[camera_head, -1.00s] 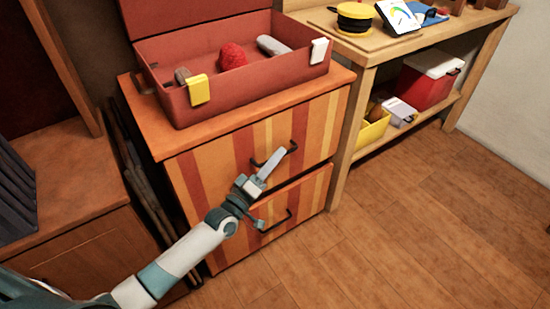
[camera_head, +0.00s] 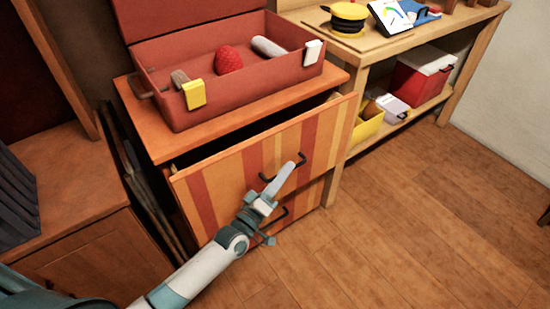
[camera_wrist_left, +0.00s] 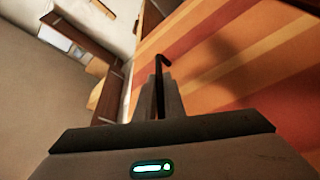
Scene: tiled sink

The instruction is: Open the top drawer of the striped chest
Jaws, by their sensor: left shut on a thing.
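The striped chest (camera_head: 134,100) has an orange top and two striped drawers. Its top drawer (camera_head: 228,178) is pulled partly out, with a dark gap behind its front. My left gripper (camera_head: 284,178) is shut on the top drawer's dark handle (camera_head: 301,158). In the left wrist view the handle (camera_wrist_left: 160,75) runs between the fingers, beside the striped drawer front (camera_wrist_left: 240,55). The bottom drawer's handle (camera_head: 283,212) is partly hidden behind my gripper. My right gripper is in neither view.
An open red toolbox (camera_head: 225,98) with several items stands on the chest. A wooden workbench (camera_head: 372,60) with shelf bins is to the right. A brown cabinet (camera_head: 85,255) stands at the left.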

